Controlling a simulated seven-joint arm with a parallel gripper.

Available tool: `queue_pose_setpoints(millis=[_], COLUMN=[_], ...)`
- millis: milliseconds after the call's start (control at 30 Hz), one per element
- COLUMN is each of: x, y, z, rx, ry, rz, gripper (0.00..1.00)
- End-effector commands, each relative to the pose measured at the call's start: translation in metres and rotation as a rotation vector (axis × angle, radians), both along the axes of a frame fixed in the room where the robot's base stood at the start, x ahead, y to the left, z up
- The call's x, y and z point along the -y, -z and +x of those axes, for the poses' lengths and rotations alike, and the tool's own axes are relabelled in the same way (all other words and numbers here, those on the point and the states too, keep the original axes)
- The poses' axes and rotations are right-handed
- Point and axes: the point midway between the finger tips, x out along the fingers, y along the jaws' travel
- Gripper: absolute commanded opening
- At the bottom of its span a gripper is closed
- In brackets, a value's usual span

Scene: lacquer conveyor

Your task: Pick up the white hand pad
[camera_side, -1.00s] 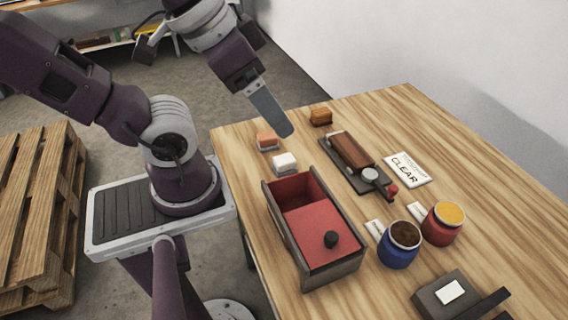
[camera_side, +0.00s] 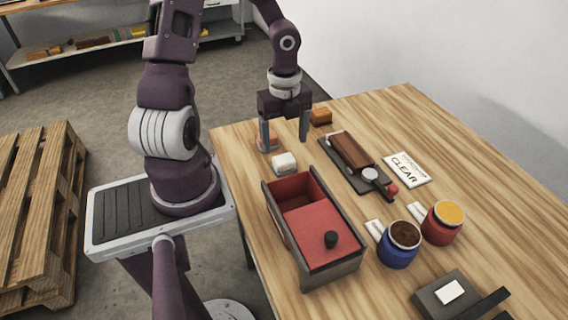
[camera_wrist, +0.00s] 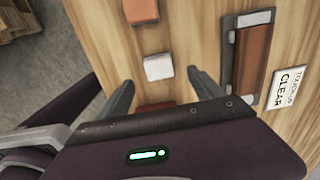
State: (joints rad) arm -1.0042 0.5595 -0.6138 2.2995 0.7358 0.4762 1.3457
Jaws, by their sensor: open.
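The white hand pad (camera_side: 285,163) is a small white block on the wooden table, just above the red-lined box in the side view. It also shows in the wrist view (camera_wrist: 158,67), ahead of the gap between the fingers. My gripper (camera_side: 285,145) is open and empty, its two fingers pointing down over the table beside the pad. In the wrist view my gripper (camera_wrist: 162,82) has one finger on either side below the pad. An orange pad (camera_side: 267,139) is partly behind the left finger. A brown-orange pad (camera_side: 321,116) lies beyond the right finger.
The dark box (camera_side: 313,272) with red lining and a knobbed lid stands near the pad. A dark tray (camera_side: 333,158) holds a brown block and a round-ended tool. A CLEAR card (camera_side: 407,169), a blue jar (camera_side: 399,251) and a red jar (camera_side: 442,227) stand to the right.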

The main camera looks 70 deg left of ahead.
Motion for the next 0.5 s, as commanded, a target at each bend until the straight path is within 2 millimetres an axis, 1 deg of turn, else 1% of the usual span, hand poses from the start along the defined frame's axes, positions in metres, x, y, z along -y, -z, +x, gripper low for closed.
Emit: queue_pose_setpoints(millis=[167,333,400,500], x=[0.001,0.002,0.002,0.001], y=[0.023,0.056,0.065,0.071], z=[-0.001,-0.003,-0.002,-0.002], rx=[-0.003,-0.006,-0.004,-0.003], ry=[0.013,0.013,0.01,0.008], rz=[-0.007,-0.006,-0.005,-0.004], gripper=[0.76,0.76,0.76,0.76])
